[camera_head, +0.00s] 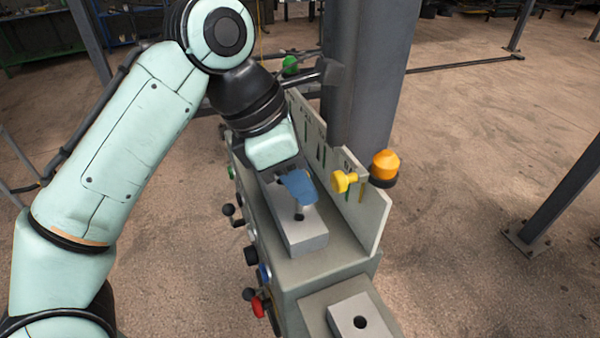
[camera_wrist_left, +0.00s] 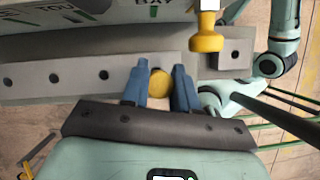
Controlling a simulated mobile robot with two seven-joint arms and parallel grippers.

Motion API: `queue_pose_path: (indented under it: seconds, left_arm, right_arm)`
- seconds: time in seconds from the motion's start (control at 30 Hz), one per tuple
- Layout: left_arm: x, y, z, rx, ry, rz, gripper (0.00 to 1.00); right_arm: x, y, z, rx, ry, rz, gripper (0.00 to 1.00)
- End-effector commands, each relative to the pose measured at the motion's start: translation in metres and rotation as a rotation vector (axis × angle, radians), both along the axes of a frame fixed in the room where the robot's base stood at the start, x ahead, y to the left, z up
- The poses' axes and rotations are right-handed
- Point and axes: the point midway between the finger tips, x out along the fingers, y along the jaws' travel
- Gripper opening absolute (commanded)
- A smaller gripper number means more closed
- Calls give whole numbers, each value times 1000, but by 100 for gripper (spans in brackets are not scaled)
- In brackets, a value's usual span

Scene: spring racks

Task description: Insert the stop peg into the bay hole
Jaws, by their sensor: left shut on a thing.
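My left gripper (camera_head: 298,187), with blue fingers, is shut on the stop peg. In the left wrist view the peg's round yellow head (camera_wrist_left: 159,84) sits between the fingertips (camera_wrist_left: 160,88). In the head view the fingers hide the head, and a short grey shaft (camera_head: 299,209) shows below them. The shaft stands over the near part of a grey block rail (camera_head: 305,240), at a dark hole; I cannot tell how deep its tip is. In the left wrist view the rail (camera_wrist_left: 30,82) has several holes in a row. My right gripper is not in view.
An upright panel (camera_head: 372,215) runs behind the rail, with a yellow knob (camera_head: 344,181) on it. An orange beacon (camera_head: 385,165) stands beyond the panel. A separate block (camera_head: 345,316) with one hole lies nearer. Coloured knobs, including a red one (camera_head: 258,306), line the bench's left side.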

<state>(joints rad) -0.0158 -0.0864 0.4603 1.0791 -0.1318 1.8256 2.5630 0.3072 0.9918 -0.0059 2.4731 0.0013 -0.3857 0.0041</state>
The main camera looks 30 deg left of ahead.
Motion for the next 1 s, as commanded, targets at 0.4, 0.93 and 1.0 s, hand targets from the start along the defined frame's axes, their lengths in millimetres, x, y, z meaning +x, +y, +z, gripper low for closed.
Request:
queue_pose_path:
  seconds: [0.4, 0.93, 1.0]
  left_arm:
    - [0, 0, 0, 0, 0, 0, 0]
    - [0, 0, 1, 0, 0, 0, 0]
    - [0, 0, 0, 0, 0, 0, 0]
  right_arm:
    - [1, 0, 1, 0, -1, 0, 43]
    - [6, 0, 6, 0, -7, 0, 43]
    - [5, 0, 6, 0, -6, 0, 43]
